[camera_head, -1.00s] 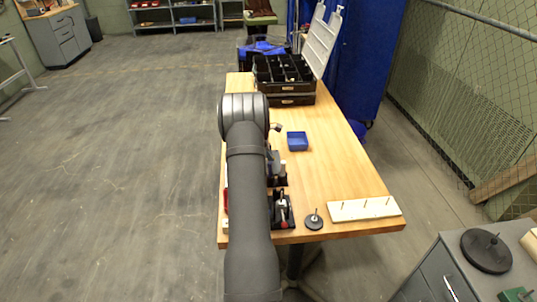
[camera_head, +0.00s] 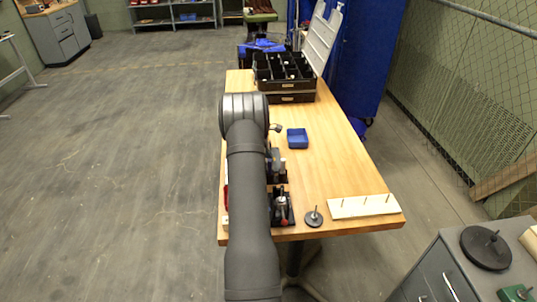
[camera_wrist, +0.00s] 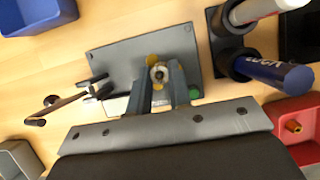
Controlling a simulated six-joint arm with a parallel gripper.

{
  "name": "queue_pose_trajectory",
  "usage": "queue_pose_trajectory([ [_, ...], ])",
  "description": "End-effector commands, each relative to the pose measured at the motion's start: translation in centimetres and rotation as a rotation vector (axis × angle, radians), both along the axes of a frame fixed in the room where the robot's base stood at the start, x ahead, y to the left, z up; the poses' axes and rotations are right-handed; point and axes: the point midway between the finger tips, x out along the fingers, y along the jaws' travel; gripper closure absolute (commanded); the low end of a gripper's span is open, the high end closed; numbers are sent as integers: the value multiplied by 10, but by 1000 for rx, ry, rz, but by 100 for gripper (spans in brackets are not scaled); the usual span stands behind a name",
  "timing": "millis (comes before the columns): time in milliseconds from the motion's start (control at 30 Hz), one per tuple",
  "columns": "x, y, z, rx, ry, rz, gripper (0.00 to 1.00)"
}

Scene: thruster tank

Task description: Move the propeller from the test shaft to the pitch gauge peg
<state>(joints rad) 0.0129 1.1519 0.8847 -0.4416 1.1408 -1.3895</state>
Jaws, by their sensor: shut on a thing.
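My gripper (camera_wrist: 162,85) is shut on a small brass-coloured propeller (camera_wrist: 153,59) in the wrist view. A round metal end shows at the propeller's centre, between the fingers. A grey rectangular plate (camera_wrist: 112,62) lies just behind it. I cannot tell whether the propeller is still around the test shaft. In the head view my arm hides the gripper and propeller. I cannot tell which is the pitch gauge.
A blue bin (camera_head: 297,139) stands mid-table and an open black toolbox (camera_head: 284,84) at the back. In the wrist view, a blue marker (camera_wrist: 272,72) stands in a dark holder, beside a red bin (camera_wrist: 292,112). The table's right middle is clear.

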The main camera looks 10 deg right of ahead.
Motion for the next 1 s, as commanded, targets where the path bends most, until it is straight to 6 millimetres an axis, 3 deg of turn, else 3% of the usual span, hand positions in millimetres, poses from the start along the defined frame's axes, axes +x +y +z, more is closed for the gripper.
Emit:
queue_pose_trajectory([
  [467,0,0,-6,0,-1,0,100],
  [500,0,0,-6,0,-1,0,78],
  [600,0,0,-6,0,-1,0,58],
  [1000,0,3,0,0,-1,0,56],
])
